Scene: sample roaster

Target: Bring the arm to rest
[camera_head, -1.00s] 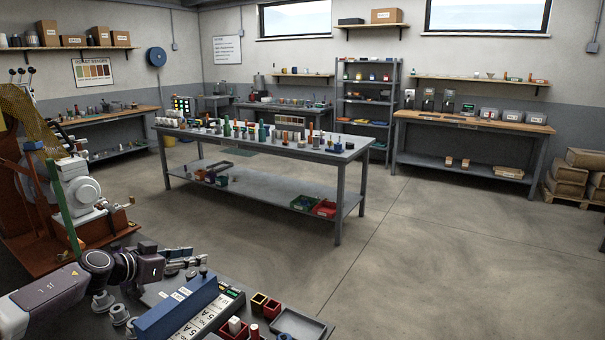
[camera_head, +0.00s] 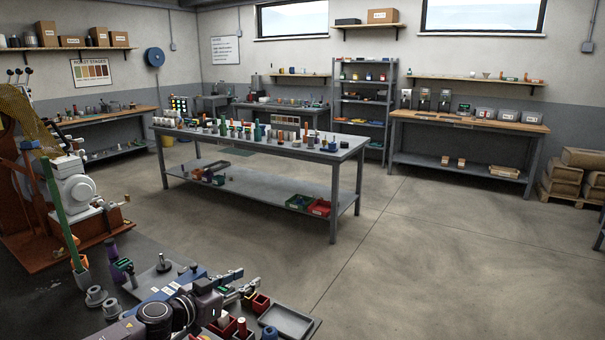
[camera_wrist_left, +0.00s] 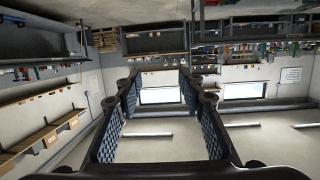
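My left arm comes in at the bottom left of the head view, over the near bench (camera_head: 40,300). Its left gripper (camera_head: 247,279) points right, over or beside the small containers there. In the left wrist view the gripper (camera_wrist_left: 160,88) has its two blue-padded fingers spread apart, with nothing between them. That view shows the room upside down. My right gripper is in neither view.
A grey tray (camera_head: 287,321) and small red boxes (camera_head: 261,303) lie near the gripper. A roaster (camera_head: 75,190) stands at left. A crowded grey table (camera_head: 345,151) stands mid-room. Open floor (camera_head: 430,260) lies at right.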

